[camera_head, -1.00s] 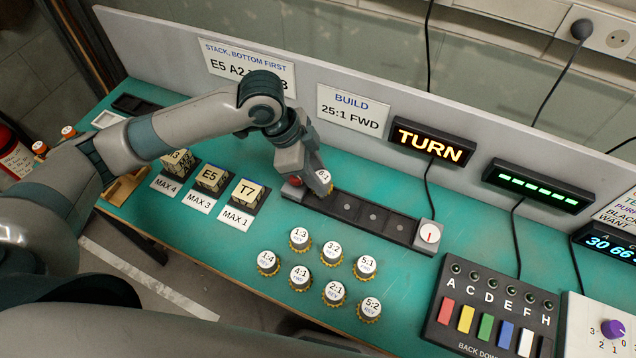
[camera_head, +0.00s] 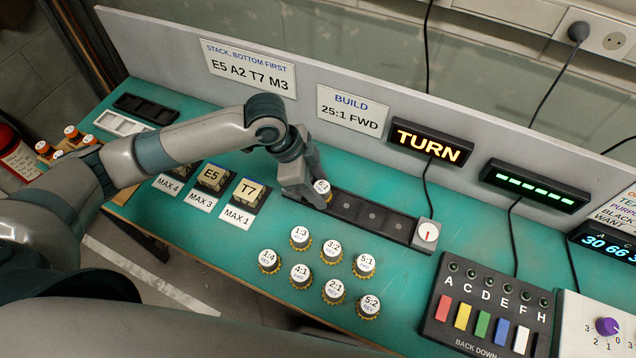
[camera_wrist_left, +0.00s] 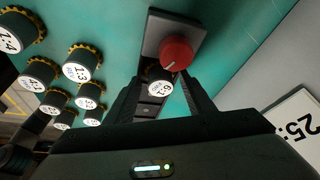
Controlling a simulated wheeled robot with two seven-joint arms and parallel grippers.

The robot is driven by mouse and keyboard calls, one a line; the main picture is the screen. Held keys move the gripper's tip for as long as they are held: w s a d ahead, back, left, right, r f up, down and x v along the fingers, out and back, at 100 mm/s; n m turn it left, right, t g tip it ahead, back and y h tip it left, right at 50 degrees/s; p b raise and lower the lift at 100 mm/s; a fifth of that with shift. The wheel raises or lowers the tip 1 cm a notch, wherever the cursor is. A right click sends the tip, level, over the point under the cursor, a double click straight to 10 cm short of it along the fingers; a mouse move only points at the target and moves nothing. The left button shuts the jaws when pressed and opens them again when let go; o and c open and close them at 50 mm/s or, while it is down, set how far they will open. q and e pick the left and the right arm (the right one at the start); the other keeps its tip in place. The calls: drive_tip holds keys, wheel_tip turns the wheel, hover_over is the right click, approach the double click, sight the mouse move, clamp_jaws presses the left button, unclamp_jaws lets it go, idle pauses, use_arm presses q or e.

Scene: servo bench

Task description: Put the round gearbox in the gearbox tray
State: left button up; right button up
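A round gearbox (camera_head: 322,187) with a white 6:1 cap and a gold toothed rim is at the left end of a long black tray (camera_head: 408,238). The tray's square places to its right are empty. My left gripper (camera_head: 311,196) is at the gearbox and partly covers that end of the tray. In the left wrist view, the gearbox (camera_wrist_left: 159,79) sits between my two fingertips, which look closed on its sides. I cannot tell whether its base touches the tray floor. My right gripper is not in view.
Several more round gearboxes (camera_head: 300,275) stand on the green bench in front. A red knob (camera_wrist_left: 170,53) is beside the held gearbox. A dial (camera_head: 428,232) ends the tray on the right. Labelled blocks (camera_head: 249,191) stand left. A button panel (camera_head: 487,312) stands right.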

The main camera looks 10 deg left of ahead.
use_arm(q)
drive_tip(key=shift+r, duration=0.1)
drive_tip(key=b+v, duration=0.2)
drive_tip(key=v, duration=1)
idle(0.5)
